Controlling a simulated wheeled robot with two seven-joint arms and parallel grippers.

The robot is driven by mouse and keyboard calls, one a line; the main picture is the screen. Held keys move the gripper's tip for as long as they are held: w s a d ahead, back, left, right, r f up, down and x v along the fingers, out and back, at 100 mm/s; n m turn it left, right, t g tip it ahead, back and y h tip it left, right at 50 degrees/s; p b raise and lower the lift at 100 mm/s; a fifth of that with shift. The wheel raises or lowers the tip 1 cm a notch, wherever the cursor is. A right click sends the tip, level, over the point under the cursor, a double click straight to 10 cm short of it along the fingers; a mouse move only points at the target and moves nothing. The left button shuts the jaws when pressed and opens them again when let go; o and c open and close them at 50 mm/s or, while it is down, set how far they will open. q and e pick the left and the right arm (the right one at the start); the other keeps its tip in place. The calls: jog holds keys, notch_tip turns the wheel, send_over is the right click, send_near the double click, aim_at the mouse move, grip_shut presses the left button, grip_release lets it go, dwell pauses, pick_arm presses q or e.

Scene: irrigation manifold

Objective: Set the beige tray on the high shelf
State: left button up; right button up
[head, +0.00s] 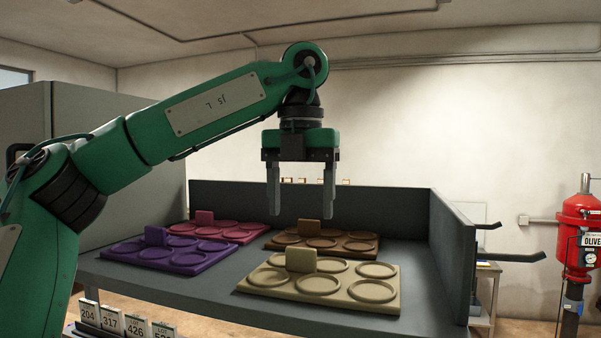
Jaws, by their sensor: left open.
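The beige tray (345,291) lies flat at the front right of a grey shelf surface. It has several round recesses and an upright beige tab at its left part. My left gripper (301,212) points down, open and empty, above the trays. In the picture its fingertips appear over the far side of the brown tray (341,252), above and behind the beige tray's tab. The gripper is apart from the beige tray. My right gripper is not in view.
A purple tray (188,264) and a pink tray (245,233) lie left of the beige and brown ones. A raised grey panel (375,202) closes the back and right side. Lot-number cards (136,327) stand below the front edge. A red tank (578,222) stands at far right.

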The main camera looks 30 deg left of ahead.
pick_arm(q)
notch_tip(320, 180, up, 4)
dwell(0.4)
dwell(0.5)
